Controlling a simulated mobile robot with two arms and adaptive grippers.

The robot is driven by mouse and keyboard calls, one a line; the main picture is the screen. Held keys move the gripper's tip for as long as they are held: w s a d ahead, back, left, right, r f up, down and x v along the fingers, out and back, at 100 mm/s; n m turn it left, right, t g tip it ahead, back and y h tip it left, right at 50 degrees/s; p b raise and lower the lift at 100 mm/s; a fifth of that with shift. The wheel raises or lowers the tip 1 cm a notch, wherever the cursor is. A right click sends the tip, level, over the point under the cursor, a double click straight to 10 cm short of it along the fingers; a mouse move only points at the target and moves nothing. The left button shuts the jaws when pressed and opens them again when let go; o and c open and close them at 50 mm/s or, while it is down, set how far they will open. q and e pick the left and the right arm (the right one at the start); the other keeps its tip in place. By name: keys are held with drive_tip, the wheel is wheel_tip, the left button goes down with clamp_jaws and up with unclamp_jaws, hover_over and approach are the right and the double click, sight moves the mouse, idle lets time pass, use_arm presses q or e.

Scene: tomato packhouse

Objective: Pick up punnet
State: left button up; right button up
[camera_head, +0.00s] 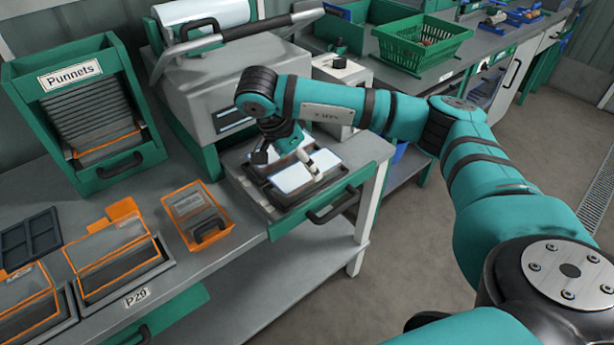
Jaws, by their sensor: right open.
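A stack of dark nested punnets (93,115) stands in a green dispenser (138,97) labelled "Punnets" at the upper left. Two white-topped rectangular items, which look like filled or covered punnets (291,179), sit in a dark drawer tray (250,196) in front of the grey machine. My right gripper (287,158) is open just above this tray, fingers pointing down. Its fingers partly hide the white tops. I cannot tell whether a finger touches them. My left gripper is not in view.
The grey machine (222,85) with a raised bar handle stands behind the tray. Orange-edged containers (197,215) and a dark divided tray (28,240) lie on the left bench. A green basket (422,43) stands at the back. The floor at right is clear.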

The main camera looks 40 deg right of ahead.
sight(306, 171)
drive_tip(key=x, duration=0.2)
drive_tip(key=p+x, duration=0.1)
drive_tip(key=shift+w+d+f, duration=0.25)
drive_tip(key=shift+d+f, duration=0.05)
drive_tip(key=shift+d, duration=0.05)
drive_tip(key=shift+d+f, duration=0.1)
drive_tip(key=shift+f, duration=0.2)
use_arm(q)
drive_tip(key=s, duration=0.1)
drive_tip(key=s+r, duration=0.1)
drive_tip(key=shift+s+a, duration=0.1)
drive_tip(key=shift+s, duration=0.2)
use_arm(e)
drive_tip(key=shift+c, duration=0.3)
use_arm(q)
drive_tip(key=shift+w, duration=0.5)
use_arm(e)
drive_tip(key=c, duration=1)
drive_tip(key=shift+r, duration=0.1)
